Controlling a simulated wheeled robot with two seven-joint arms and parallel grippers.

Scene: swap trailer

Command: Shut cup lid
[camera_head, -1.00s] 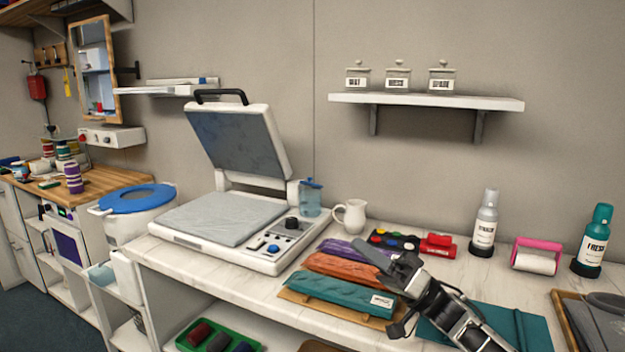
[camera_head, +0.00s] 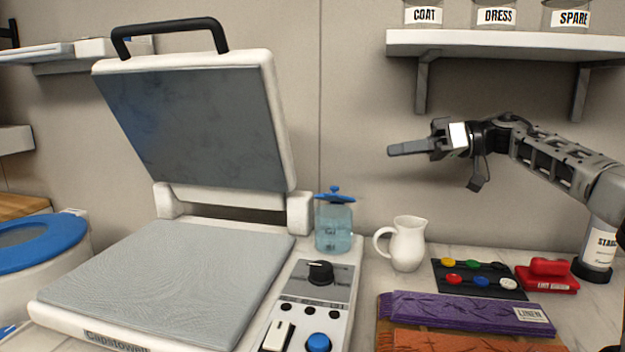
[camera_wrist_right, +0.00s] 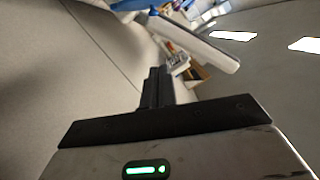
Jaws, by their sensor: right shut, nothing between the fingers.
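A translucent blue cup (camera_head: 334,230) stands at the back of the press's control panel. Its blue lid (camera_head: 336,197) with a small knob is at the top of the cup; I cannot tell whether it sits fully down. My right gripper (camera_head: 393,150) is shut and empty, raised to the right of the cup and higher than its lid, with its fingers pointing left. Its shut fingers also show in the right wrist view (camera_wrist_right: 156,88). They appear apart from the cup. My left gripper is not in view.
The heat press lid (camera_head: 195,125) stands open to the left of the cup. A white jug (camera_head: 407,245) stands just right of the cup, below my right gripper. A wall shelf (camera_head: 500,45) is above my right arm. Folded purple cloth (camera_head: 455,309) lies in front.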

